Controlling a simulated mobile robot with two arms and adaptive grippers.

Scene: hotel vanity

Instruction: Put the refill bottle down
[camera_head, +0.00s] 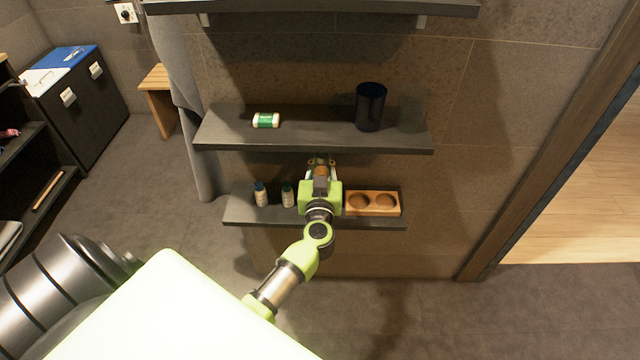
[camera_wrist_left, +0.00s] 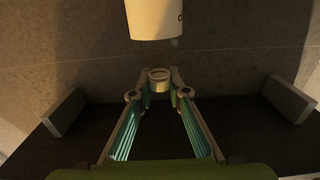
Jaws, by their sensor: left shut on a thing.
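My left gripper (camera_head: 320,165) reaches in over the lower shelf (camera_head: 250,212), near its back and just left of a wooden holder (camera_head: 390,209) with two round wells. It is shut on the refill bottle, which is mostly hidden behind the gripper in the head view. In the left wrist view the fingertips (camera_wrist_left: 160,78) close around a small pale ring, and a white cylindrical body (camera_wrist_left: 155,18) with dark print shows beyond it. I cannot tell whether the bottle touches the shelf. My right gripper is not in view.
A blue-capped bottle (camera_head: 261,195) and a green-capped bottle (camera_head: 287,196) stand left of the gripper. The upper shelf (camera_head: 300,136) overhangs closely, bearing a green-and-white item (camera_head: 266,120) and a dark cup (camera_head: 370,107). A grey towel (camera_head: 180,80) hangs at left.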

